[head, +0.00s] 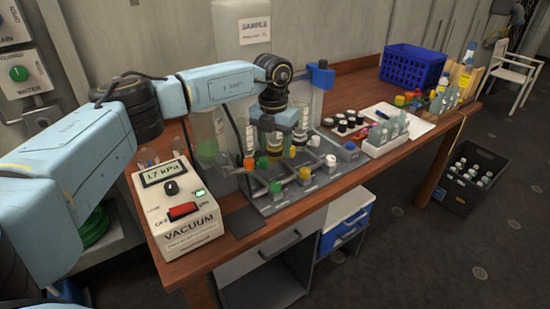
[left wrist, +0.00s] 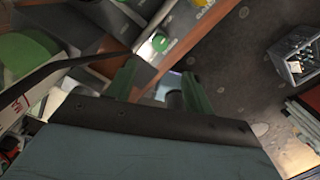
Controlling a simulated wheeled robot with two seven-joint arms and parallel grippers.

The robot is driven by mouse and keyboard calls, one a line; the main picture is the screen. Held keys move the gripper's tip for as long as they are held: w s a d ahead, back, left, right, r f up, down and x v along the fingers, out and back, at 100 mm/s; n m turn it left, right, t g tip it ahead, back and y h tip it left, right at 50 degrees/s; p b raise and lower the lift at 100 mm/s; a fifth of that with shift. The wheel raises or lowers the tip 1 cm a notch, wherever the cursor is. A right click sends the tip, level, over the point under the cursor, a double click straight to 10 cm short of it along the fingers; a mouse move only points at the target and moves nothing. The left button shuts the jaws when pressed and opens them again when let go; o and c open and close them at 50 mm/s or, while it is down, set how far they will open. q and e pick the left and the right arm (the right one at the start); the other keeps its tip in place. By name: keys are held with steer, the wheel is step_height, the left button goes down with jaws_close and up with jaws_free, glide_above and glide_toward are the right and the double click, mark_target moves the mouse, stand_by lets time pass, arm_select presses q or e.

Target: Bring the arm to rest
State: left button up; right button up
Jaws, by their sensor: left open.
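My left arm (head: 225,85) is light blue with black joints. It comes in from the left and reaches over the wooden bench (head: 345,165). My left gripper (head: 283,143) hangs down over the filter rig (head: 300,188), among its upright cylinders, and partly hides them. In the left wrist view the two green fingers (left wrist: 160,82) stand apart with nothing between them; the floor shows beyond. I cannot tell whether the gripper touches the rig. My right gripper is not in view.
A vacuum box (head: 178,215) reading 17 kPa stands at the bench's left end. Black-capped vials (head: 347,122), a white bottle tray (head: 385,142) and a blue basket (head: 412,68) are farther right. A dark crate (head: 470,178) stands on the floor. Drawers (head: 262,250) sit underneath.

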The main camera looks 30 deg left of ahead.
arm_select(q)
steer(key=shift+r, duration=0.35)
